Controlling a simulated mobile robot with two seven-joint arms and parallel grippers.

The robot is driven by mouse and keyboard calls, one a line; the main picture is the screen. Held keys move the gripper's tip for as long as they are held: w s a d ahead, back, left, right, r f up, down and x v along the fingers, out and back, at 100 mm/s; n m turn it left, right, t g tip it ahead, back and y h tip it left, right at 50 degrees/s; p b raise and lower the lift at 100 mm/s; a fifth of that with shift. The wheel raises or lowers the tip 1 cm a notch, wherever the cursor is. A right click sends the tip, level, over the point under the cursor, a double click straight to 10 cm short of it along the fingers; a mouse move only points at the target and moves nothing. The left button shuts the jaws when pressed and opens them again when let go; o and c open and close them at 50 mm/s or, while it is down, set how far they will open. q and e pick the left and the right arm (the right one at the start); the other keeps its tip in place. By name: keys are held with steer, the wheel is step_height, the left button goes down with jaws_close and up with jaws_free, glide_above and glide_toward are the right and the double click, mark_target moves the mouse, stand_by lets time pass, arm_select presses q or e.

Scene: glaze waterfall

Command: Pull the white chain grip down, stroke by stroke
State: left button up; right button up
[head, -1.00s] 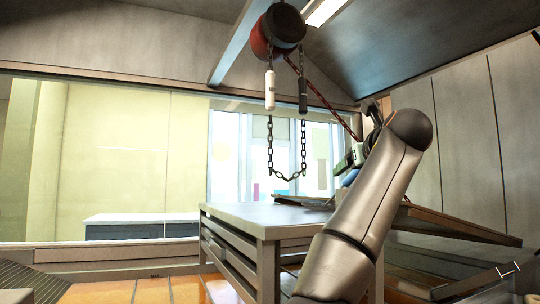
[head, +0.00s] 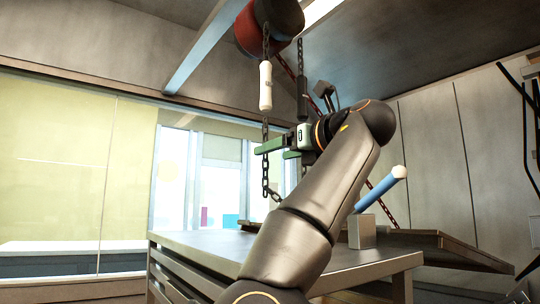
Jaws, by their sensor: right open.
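The white chain grip (head: 265,86) hangs upright on a dark chain (head: 266,176) below a red and black hoist drum (head: 268,25). A dark grip (head: 302,88) hangs beside it on the right, its lower part close to my arm. My right gripper (head: 270,151) has green fingers, is open and points left. It is below the white grip, overlapping the chain in the picture. I cannot tell whether it touches the chain. The white grip is not between the fingers. My left gripper is out of view.
A grey table (head: 200,243) stands below the chain loop. On its right a blue rod (head: 377,193) with a white end leans up from a grey block (head: 362,231). A red chain (head: 381,184) slants behind my arm. A sloped board (head: 440,245) lies at right.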

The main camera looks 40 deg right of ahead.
steer(key=p, duration=0.8)
glide_toward(270, 83)
steer(key=w+f, duration=0.4)
steer(key=f, duration=0.2)
step_height(270, 83, up, 7)
steer(key=p, duration=0.7)
steer(key=w, duration=0.2)
steer(key=w+p, duration=0.1)
steer(key=w, duration=0.1)
steer(key=w+d+f+p, duration=0.1)
steer(key=w, duration=0.1)
steer(key=shift+w, duration=0.15)
steer(key=shift+w+f, duration=0.1)
steer(key=shift+w, duration=0.55)
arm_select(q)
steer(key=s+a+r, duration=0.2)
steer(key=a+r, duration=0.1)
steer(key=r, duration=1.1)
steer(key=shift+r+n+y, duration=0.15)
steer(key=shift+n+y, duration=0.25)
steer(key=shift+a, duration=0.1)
arm_select(e)
steer(key=shift+c, duration=0.4)
jaws_close()
